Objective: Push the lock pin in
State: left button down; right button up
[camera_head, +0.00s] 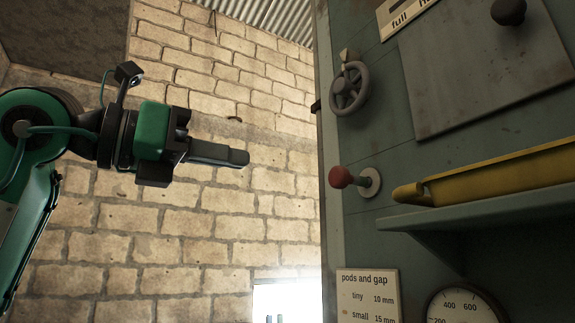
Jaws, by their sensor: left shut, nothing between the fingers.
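A lock pin with a round red knob (341,177) sticks out to the left from a grey round collar on the green panel (400,165). My left gripper (246,159) comes in from the left. Its fingers are shut with nothing between them and point right towards the panel. The fingertips are left of the red knob and a little higher in the picture, with a clear gap between. I cannot tell the gap in depth. My right gripper is not in the view.
A grey handwheel (348,88) sits above the knob. A shelf (480,210) juts out at right with a yellow bar (500,170) on it. Below are a "pods and gap" sign (368,296) and a dial gauge (464,308). A brick wall (230,220) stands behind.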

aim_at(333, 177)
pick_arm(q)
jog(key=p+x, duration=0.6)
jog(key=x, duration=0.7)
jog(key=shift+w+d, duration=0.25)
jog(key=shift+d, duration=0.1)
jog(key=shift+x, duration=1.9)
jog(key=shift+a, duration=0.1)
